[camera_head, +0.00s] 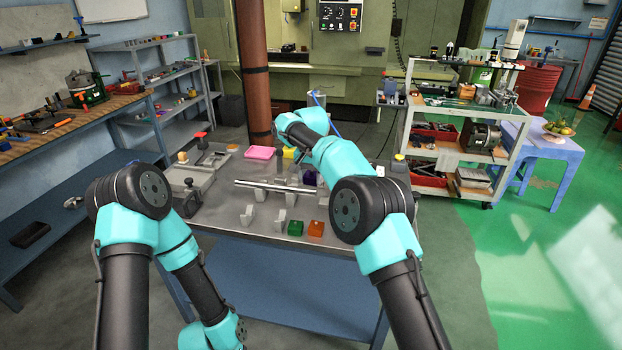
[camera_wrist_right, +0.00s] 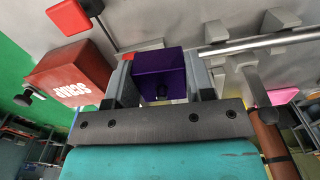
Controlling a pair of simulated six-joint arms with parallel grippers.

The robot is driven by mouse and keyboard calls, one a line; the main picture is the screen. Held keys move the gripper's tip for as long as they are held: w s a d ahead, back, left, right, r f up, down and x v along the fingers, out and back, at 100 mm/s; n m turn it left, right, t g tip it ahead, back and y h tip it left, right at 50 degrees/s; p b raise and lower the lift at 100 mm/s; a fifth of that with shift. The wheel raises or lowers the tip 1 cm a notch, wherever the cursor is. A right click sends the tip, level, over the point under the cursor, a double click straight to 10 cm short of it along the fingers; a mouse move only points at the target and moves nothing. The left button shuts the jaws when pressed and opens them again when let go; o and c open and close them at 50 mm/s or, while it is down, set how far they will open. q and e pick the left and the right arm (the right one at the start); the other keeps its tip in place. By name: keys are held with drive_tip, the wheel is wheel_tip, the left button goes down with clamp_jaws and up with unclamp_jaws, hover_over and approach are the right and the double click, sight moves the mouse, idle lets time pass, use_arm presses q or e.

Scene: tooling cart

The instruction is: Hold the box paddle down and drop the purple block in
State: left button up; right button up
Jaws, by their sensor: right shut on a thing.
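My right gripper (camera_wrist_right: 162,75) is shut on the purple block (camera_wrist_right: 160,68), with one finger on each side of it. In the head view the purple block (camera_head: 310,179) shows only as a small patch above the bench, partly hidden by my right arm. A red-brown box (camera_wrist_right: 75,72) with white lettering is left of the block in the right wrist view, apart from it. A flat red piece (camera_wrist_right: 68,17) is above the box in that view; I cannot tell whether it is the paddle. My left arm is folded at lower left, and its gripper is not visible.
The grey bench (camera_head: 225,215) holds a long metal rod (camera_head: 275,187) on supports, a green block (camera_head: 295,228) and an orange-red block (camera_head: 316,229). A pink block (camera_head: 259,152) and grey fixtures (camera_head: 200,165) are at the back left. A brown column (camera_head: 252,70) stands behind.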

drive_tip(key=s+d+f, duration=0.1)
drive_tip(key=s+d, duration=0.2)
drive_tip(key=d, duration=0.5)
drive_tip(key=s+d+f, duration=0.2)
drive_tip(key=s+d, duration=0.1)
drive_tip(key=d, duration=0.6)
drive_tip(key=s+d+f, duration=0.2)
drive_tip(key=s+d, duration=0.2)
drive_tip(key=d, duration=0.5)
drive_tip(key=shift+n, duration=0.4)
